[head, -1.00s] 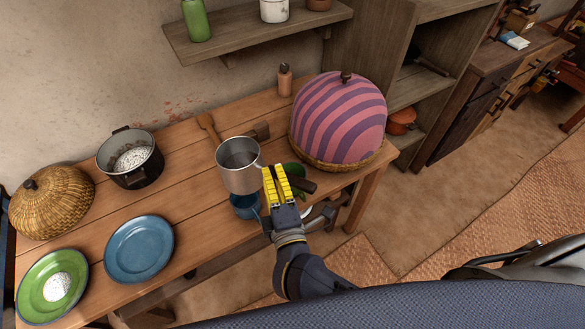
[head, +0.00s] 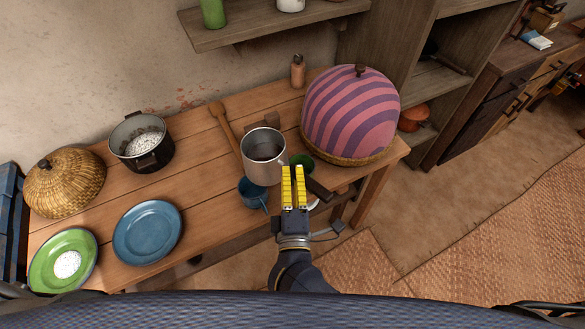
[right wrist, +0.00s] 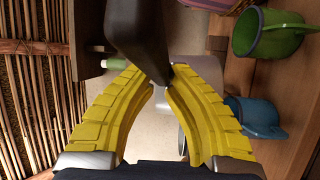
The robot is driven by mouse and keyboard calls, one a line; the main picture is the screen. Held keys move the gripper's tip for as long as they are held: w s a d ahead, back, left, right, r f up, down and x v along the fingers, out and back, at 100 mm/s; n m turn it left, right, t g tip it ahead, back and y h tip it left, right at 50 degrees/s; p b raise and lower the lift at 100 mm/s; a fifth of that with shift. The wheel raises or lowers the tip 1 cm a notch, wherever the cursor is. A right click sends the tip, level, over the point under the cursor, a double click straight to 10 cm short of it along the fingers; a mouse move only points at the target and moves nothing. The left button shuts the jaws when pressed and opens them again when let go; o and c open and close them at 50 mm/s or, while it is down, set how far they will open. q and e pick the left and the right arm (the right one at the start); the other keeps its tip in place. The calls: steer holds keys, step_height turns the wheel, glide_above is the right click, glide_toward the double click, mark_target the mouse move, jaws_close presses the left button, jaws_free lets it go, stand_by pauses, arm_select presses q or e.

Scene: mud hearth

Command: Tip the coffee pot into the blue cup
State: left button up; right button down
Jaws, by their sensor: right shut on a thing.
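The coffee pot (head: 262,170) is a grey metal pot with a dark handle (head: 318,189). My right gripper (head: 293,172) is shut on that handle, which also shows between the yellow fingers in the right wrist view (right wrist: 140,38). The pot looks about upright, its open top facing up; its height above the table is hard to tell. The blue cup (head: 250,193) stands on the table just below and left of the pot in the head view, partly overlapped by it. The cup shows at the right of the right wrist view (right wrist: 256,116). My left gripper is not in view.
A green cup (head: 303,160) stands behind the gripper, near the striped dome cover (head: 350,112). A wooden spoon (head: 224,125) lies left of the pot. Blue plate (head: 147,232), green plate (head: 45,255) and black pot (head: 150,158) are further left. A shelf (head: 260,27) hangs above.

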steer(key=shift+f, duration=0.95)
steer(key=n+t, duration=0.1)
steer(key=n, duration=0.1)
steer(key=r+n+t+y, duration=0.1)
steer(key=n, duration=0.1)
steer(key=shift+r+y, duration=0.1)
steer(key=shift+y, duration=0.2)
steer(key=shift+s+a+f+n+t+y, duration=0.1)
steer(key=shift+f+n+t+y, duration=0.3)
steer(key=shift+n, duration=0.4)
steer(key=shift+a+f+n+t+y, duration=0.1)
steer(key=shift+f+n+t+y, duration=0.15)
steer(key=shift+n+y, duration=0.4)
steer(key=shift+s+f+n+t+y, duration=0.1)
steer(key=shift+f+n+t+y, duration=0.2)
steer(key=shift+n, duration=0.65)
steer(key=shift+s+a+f+n+t+y, duration=0.15)
steer(key=shift+s+f+n+t+y, duration=0.1)
steer(key=shift+n, duration=0.25)
steer(key=shift+s+a+f+n+y, duration=0.15)
steer(key=shift+f+n+y, duration=0.1)
steer(key=shift+n+y, duration=0.55)
steer(key=shift+w+a+f+n+y, duration=0.15)
steer(key=shift+n+y, duration=0.35)
steer(key=shift+n, duration=0.5)
